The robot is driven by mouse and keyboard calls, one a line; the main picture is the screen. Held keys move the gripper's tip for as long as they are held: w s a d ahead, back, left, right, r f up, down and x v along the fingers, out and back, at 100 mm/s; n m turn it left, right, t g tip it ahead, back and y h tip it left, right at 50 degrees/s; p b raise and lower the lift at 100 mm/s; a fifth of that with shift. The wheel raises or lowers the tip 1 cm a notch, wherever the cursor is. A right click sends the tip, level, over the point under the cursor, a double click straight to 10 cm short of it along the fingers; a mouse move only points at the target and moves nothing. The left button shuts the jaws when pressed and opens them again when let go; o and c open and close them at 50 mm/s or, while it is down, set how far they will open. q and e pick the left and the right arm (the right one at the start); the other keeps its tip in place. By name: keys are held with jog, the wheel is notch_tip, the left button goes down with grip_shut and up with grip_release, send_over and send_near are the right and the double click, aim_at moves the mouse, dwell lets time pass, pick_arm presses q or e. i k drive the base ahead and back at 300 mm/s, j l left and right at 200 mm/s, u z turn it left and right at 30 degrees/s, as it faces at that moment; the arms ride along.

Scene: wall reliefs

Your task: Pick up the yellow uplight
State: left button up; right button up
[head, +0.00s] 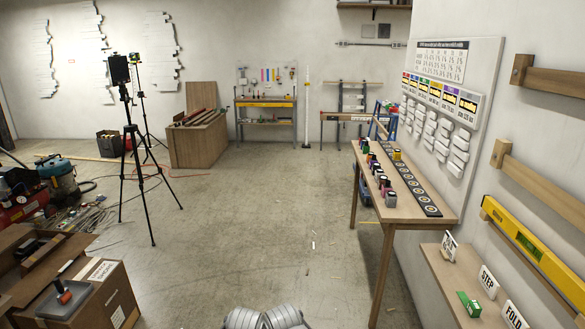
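A small yellow block-like item (397,155), likely the yellow uplight, stands near the far end of the narrow wooden table (437,203) on the right. It is small in the head view, so its exact shape is hard to tell. Several other small uplights in dark, red, green and pink tones (384,186) stand in a row along the table's left side. Neither of my grippers shows in the head view.
A low shelf (440,277) with small signs and a green box is at the lower right. A yellow level (535,247) rests on the wall. Tripods (127,140), a vacuum (62,179) and cardboard boxes (118,290) stand at left. The middle floor is mostly clear, with small scraps.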

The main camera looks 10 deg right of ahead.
aim_at(397, 152)
jog(key=i, duration=5.45)
jog(key=i+z, duration=0.35)
jog(key=z, duration=3.45)
